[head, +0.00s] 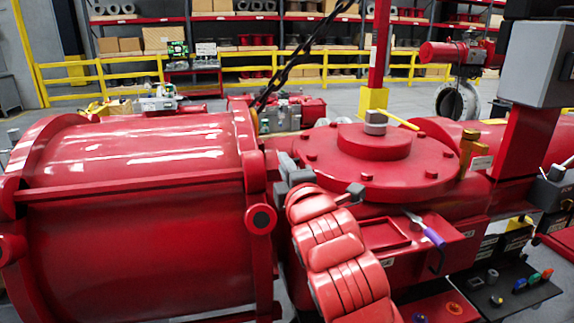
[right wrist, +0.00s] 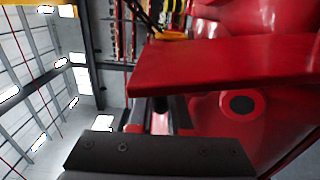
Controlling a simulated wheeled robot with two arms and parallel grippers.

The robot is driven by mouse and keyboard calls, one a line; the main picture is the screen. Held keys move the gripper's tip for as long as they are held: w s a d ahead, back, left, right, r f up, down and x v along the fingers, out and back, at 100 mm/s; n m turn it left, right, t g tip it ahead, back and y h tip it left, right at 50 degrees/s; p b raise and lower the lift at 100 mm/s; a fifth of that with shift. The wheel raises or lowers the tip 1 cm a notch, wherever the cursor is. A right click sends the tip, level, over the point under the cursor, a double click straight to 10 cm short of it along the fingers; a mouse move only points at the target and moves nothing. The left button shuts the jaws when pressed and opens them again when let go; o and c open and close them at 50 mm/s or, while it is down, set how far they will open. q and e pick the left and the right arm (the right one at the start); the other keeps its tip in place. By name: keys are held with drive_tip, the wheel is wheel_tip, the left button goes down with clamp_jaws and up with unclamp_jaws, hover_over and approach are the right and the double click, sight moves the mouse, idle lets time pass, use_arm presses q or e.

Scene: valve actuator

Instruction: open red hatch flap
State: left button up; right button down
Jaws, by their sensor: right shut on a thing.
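The red flap (right wrist: 225,72) crosses the middle of the right wrist view as a flat red plate, with its near edge facing the camera. My right gripper (head: 298,178) is at the gap between the big red cylinder and the round-topped red housing, with my red right arm coming up from below. It is shut on the flap. One dark finger (right wrist: 160,155) shows below the plate; the gripping contact is hidden. In the head view I cannot clearly make out the flap behind my gripper and arm. My left gripper is not in view.
The big red cylinder (head: 130,220) is left of my arm, and the round-topped red housing (head: 385,165) is right of it. A purple-handled tool (head: 432,236) lies on a red ledge. A grey box (head: 535,62) stands at the right. Yellow railings and shelves are behind.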

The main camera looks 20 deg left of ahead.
drive_tip(key=shift+f, duration=0.1)
drive_tip(key=c, duration=0.9)
unclamp_jaws()
drive_tip(key=shift+w, duration=0.15)
drive_tip(key=b+v, duration=1.2)
drive_tip(key=v, duration=0.5)
drive_tip(key=shift+d, duration=0.15)
